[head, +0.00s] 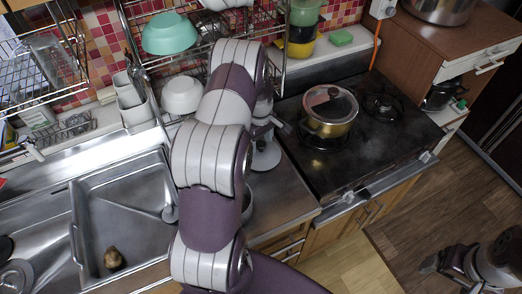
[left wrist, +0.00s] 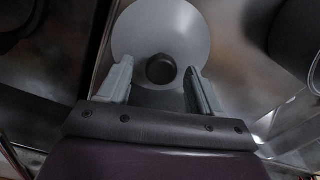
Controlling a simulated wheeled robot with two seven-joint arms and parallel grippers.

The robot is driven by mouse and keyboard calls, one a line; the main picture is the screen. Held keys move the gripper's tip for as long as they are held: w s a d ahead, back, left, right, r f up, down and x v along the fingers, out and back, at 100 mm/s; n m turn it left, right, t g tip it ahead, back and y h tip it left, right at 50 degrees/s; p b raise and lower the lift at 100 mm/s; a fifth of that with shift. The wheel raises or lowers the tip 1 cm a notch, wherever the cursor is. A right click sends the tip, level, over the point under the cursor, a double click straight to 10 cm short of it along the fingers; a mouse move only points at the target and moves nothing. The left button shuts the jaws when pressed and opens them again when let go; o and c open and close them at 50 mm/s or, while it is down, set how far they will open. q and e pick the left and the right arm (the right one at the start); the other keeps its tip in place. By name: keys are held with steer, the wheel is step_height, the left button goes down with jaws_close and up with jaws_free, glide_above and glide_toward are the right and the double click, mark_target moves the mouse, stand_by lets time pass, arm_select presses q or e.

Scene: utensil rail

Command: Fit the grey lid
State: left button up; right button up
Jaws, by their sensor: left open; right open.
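The grey lid (left wrist: 180,30) is a pale round disc with a dark knob (left wrist: 160,69) in the left wrist view. In the head view the lid (head: 267,158) shows on the counter left of the stove, partly covered by my left arm. My left gripper (left wrist: 158,88) is open, with its fingers on either side of the knob, which shows between them; I cannot tell the height gap. In the head view my left gripper (head: 268,128) is mostly hidden by its own arm. My right gripper (head: 432,266) is open and empty at the lower right, over the floor.
A grey vessel (head: 248,200) shows partly behind my left arm on the counter. A gold pot with a glass lid (head: 329,108) stands on the stove (head: 350,165). The sink (head: 130,220) is at left. A dish rack with a white bowl (head: 182,95) stands behind.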

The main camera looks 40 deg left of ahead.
mark_target(260, 142)
arm_select(q)
jaws_close()
steer(key=shift+r+b, duration=0.3)
steer(key=shift+r, duration=0.3)
step_height(260, 142, up, 3)
steer(key=shift+f+b, duration=0.15)
steer(key=shift+b, duration=0.3)
steer(key=s+d+r+b, duration=0.2)
steer(key=d+r, duration=0.5)
steer(key=d, duration=0.4)
steer(key=shift+s+d+r, duration=0.15)
steer(key=shift+s+d, duration=0.1)
steer(key=shift+s, duration=0.05)
steer(key=c, duration=0.6)
jaws_free()
steer(key=shift+c, duration=0.2)
steer(key=c, duration=0.5)
